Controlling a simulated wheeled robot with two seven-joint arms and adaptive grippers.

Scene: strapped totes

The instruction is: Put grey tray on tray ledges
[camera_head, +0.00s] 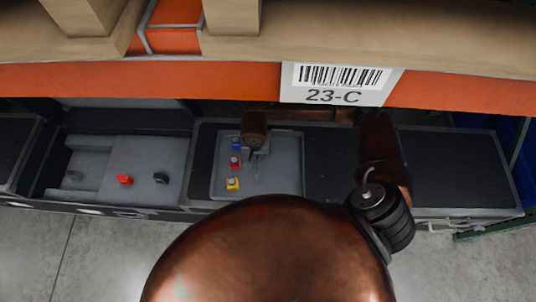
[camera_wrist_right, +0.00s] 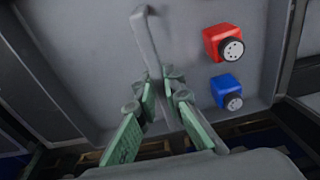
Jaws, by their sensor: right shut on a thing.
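The grey tray (camera_head: 285,180) is in the middle of the head view, over a dark tote (camera_head: 316,160). It carries a blue (camera_head: 236,144), a red (camera_head: 235,162) and a yellow (camera_head: 233,184) knobbed block. My right gripper (camera_head: 256,152) is above the tray, partly hidden by its own wrist. In the right wrist view my right gripper (camera_wrist_right: 165,85) is shut on the tray's thin grey handle (camera_wrist_right: 150,42); the red (camera_wrist_right: 223,42) and blue (camera_wrist_right: 227,91) blocks show beside it. The tray ledges are not clearly seen, and I cannot tell whether the tray touches them. My left gripper is not in view.
An orange shelf beam (camera_head: 170,80) with a 23-C label (camera_head: 338,84) runs across above the totes. A left tote (camera_head: 50,187) holds a grey insert with a red (camera_head: 124,180) and a black piece (camera_head: 161,178). The right dark tote (camera_head: 450,170) looks empty. Concrete floor lies in front.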

